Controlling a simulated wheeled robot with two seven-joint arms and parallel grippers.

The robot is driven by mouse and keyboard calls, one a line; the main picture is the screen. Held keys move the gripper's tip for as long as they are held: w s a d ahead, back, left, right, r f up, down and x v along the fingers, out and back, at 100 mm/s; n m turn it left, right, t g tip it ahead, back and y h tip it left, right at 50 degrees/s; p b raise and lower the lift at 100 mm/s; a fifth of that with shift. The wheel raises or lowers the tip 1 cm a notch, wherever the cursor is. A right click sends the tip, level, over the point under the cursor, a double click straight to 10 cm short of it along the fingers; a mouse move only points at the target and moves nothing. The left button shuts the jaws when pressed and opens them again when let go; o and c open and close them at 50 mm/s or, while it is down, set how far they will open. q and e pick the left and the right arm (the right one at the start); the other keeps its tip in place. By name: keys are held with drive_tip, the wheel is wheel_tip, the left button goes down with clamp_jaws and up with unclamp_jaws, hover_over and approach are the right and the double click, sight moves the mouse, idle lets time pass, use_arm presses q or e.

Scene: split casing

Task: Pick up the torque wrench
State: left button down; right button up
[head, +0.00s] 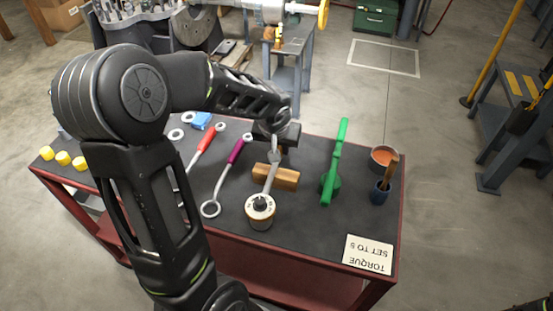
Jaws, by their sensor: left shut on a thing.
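The torque wrench (269,181) has a silver shaft and a round cream-and-black dial head at its near end. It points away from me across a wooden block (287,178); I cannot tell whether it touches the block. My left gripper (275,136) is shut on the far end of the wrench, which it partly hides.
Red and purple wrenches (237,152) lie to the left. The dark mat has bare room at front.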

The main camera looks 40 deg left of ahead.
use_arm(q)
wheel_tip(320, 180, up, 10)
drive_tip(key=shift+f, duration=0.15)
idle(0.6)
drive_tip(key=c, duration=1.8)
unclamp_jaws()
clamp_jaws()
